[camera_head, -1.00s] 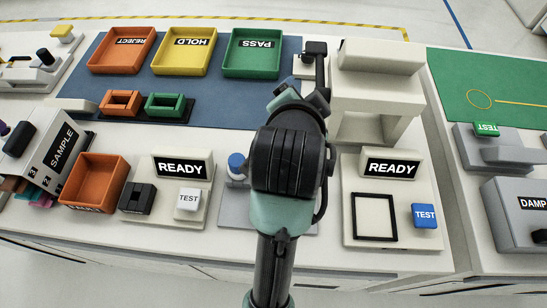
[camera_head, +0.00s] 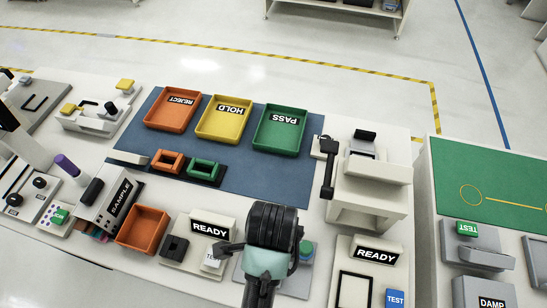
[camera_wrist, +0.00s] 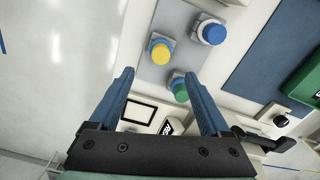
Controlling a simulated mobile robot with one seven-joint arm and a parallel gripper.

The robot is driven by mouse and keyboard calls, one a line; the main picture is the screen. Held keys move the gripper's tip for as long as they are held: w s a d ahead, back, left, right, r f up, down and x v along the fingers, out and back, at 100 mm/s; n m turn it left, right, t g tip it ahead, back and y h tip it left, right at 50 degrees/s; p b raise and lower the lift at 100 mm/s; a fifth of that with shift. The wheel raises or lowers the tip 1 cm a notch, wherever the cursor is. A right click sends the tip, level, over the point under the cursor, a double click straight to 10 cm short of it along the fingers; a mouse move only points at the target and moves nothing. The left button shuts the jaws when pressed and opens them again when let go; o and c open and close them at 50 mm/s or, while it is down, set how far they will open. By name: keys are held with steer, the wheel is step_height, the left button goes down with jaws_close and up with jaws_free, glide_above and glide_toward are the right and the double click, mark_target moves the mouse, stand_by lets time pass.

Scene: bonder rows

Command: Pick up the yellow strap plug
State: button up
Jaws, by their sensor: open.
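The yellow strap plug (camera_wrist: 159,52) shows in the wrist view as a round yellow cap on a grey plate (camera_wrist: 153,72). It sits just beyond my gripper (camera_wrist: 158,72), whose two blue fingers are apart with nothing between them. The fingers do not appear to touch the plug. A blue plug (camera_wrist: 210,33) stands to its right and a green plug (camera_wrist: 180,90) below it, close to the right finger. In the head view my arm covers most of the grey plate (camera_head: 292,285), and the yellow plug is hidden. The green plug (camera_head: 306,248) shows beside my arm there.
A white READY station (camera_head: 222,228) stands left of my arm, another READY station (camera_head: 372,253) right. An orange bin (camera_head: 143,230) is farther left. A white machine (camera_head: 375,185) stands behind. REJECT, HOLD and PASS trays (camera_head: 225,120) lie on a blue mat (camera_head: 298,185).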

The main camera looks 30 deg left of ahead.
step_height(320, 180, down, 11)
steer(key=shift+f+p, duration=0.1)
steer(key=shift+p, duration=0.85)
steer(key=shift+c, duration=0.2)
jaws_close()
